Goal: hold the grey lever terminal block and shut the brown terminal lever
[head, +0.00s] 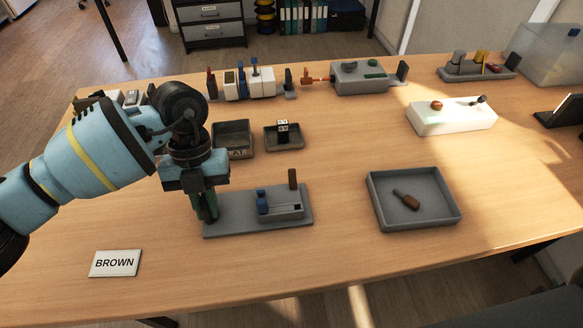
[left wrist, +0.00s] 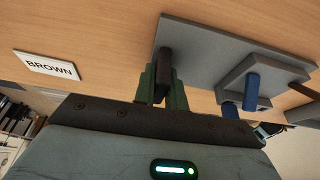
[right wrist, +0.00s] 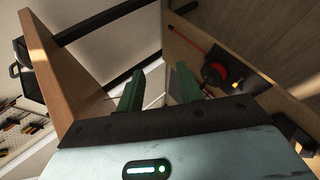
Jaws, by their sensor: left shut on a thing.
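The grey lever terminal block (head: 281,214) sits on a flat grey base plate (head: 258,228) near the table's front. Its brown lever (head: 292,179) stands upright at the block's right end. A blue lever (head: 262,203) is at its left end. My left gripper (head: 206,208) is at the plate's left end. In the left wrist view its green fingers (left wrist: 164,88) are shut on a dark post (left wrist: 165,64) that rises from the plate. The block (left wrist: 252,68) shows beyond it. My right gripper (right wrist: 157,88) is open and empty, away from the block and outside the head view.
A card reading BROWN (head: 115,263) lies front left. A grey tray (head: 375,202) with a small brown-handled item stands right of the plate. Small dark trays (head: 233,153), a white block (head: 452,124) and other fixtures stand behind. The wood between plate and tray is clear.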

